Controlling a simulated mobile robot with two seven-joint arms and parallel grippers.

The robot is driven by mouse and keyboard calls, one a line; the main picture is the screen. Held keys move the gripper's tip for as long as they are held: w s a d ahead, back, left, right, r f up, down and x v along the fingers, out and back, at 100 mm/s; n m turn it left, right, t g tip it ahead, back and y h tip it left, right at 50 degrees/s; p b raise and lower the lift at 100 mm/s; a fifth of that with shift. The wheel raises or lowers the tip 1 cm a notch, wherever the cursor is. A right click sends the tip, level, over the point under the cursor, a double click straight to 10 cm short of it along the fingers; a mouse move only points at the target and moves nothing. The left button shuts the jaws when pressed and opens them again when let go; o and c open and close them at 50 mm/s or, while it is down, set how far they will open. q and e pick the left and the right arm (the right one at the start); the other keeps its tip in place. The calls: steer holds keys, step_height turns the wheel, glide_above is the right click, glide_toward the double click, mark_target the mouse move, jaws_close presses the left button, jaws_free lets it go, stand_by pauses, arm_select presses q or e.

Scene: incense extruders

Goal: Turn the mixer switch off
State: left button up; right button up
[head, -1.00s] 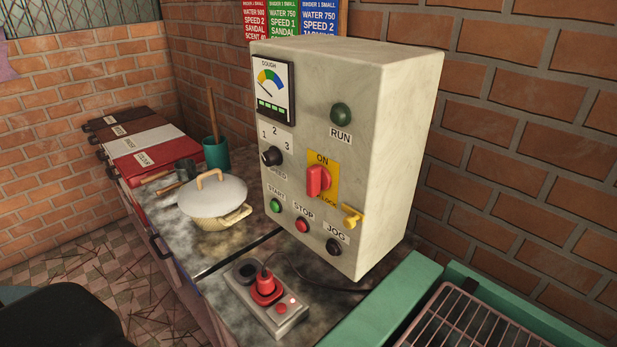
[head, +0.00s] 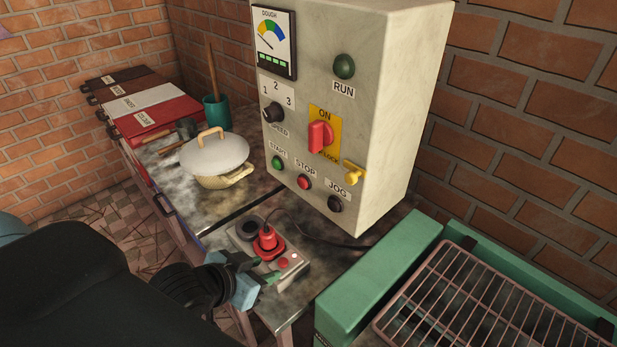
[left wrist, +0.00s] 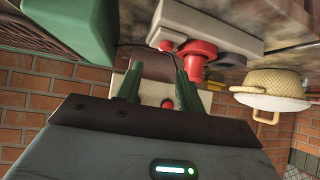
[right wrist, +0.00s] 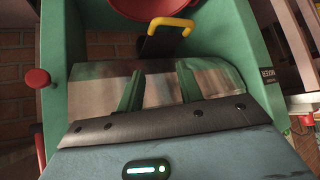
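The pale control cabinet (head: 390,110) stands on the worktop. Its red rotary switch (head: 320,137) sits upright on a yellow plate marked ON at the top. A grey socket block (head: 294,272) lies in front with a red plug (head: 267,240) in it and a small red button or lamp (head: 283,263). My left gripper (head: 268,270) is at the block's near edge, below the cabinet. In the left wrist view my left fingers (left wrist: 158,90) are apart and empty, with the red plug (left wrist: 197,62) beyond them. My right gripper (right wrist: 160,88) is open and empty.
A lidded pot (head: 220,165) and a teal cup (head: 216,112) stand left of the cabinet. A green-framed rack (head: 470,300) is at the right. A yellow key-like handle (head: 354,172) projects from the cabinet. The right wrist view shows a green machine (right wrist: 228,30) with a yellow handle (right wrist: 172,24).

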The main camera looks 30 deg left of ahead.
arm_select(q)
steer(key=w+r+t+h, duration=0.2)
steer(key=w+r+t, duration=0.2)
steer(key=w+r, duration=0.5)
steer(key=m+t+h, duration=0.2)
steer(key=t, duration=0.1)
glide_toward(310, 132)
steer(key=w, duration=0.2)
steer(key=shift+d+p+x, duration=0.2)
steer(key=shift+x, duration=1.7)
steer(key=shift+d+p+x, duration=0.15)
steer(key=shift+x, duration=1.75)
steer(key=shift+s, duration=0.1)
jaws_close()
